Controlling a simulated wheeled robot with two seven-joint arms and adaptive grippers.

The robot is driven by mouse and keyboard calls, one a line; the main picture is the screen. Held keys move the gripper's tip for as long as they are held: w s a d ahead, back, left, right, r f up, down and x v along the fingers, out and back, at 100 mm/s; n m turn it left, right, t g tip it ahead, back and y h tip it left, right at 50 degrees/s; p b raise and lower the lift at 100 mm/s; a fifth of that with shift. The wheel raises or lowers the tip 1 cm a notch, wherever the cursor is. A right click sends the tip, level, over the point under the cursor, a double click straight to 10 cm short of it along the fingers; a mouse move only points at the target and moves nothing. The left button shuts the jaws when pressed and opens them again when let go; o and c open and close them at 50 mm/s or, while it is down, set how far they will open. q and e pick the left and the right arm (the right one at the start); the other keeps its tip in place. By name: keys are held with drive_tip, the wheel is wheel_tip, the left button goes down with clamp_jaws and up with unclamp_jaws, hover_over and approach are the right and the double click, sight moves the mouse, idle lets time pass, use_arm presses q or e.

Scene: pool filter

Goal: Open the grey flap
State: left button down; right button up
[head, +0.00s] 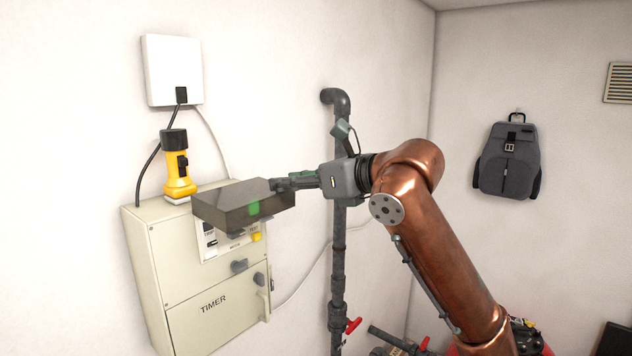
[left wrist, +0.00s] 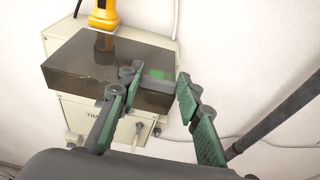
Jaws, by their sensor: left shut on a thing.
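The grey flap (head: 235,210) is a smoky, see-through cover on the front of the beige timer box (head: 165,260). It stands swung up, roughly level, and juts out from the box above a small panel with switches (head: 215,243). My left gripper (head: 283,184) is at the flap's right front edge. In the left wrist view, the flap (left wrist: 75,68) lies ahead, and my left gripper's fingers (left wrist: 158,84) are shut on its grey edge tab. My right gripper is not in view.
A yellow torch (head: 178,180) stands on top of the box, close behind the flap. A white wall box (head: 173,70) with cables hangs above. A grey pipe (head: 338,250) with a red valve handle (head: 353,325) runs down behind my left wrist. A grey backpack (head: 508,160) hangs at right.

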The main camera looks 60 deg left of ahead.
use_arm(q)
drive_tip(key=shift+s+a, duration=0.1)
idle(0.4)
drive_tip(key=c, duration=1.7)
unclamp_jaws()
drive_tip(key=shift+c, duration=0.2)
drive_tip(key=o, duration=0.4)
drive_tip(key=shift+s+a, duration=0.1)
drive_tip(key=shift+a, duration=0.1)
drive_tip(key=shift+w+d+r, duration=0.1)
drive_tip(key=shift+w+d, duration=0.15)
drive_tip(key=v, duration=1.1)
drive_tip(key=shift+d+r, duration=0.2)
drive_tip(key=shift+d, duration=0.2)
drive_tip(key=shift+a, duration=0.1)
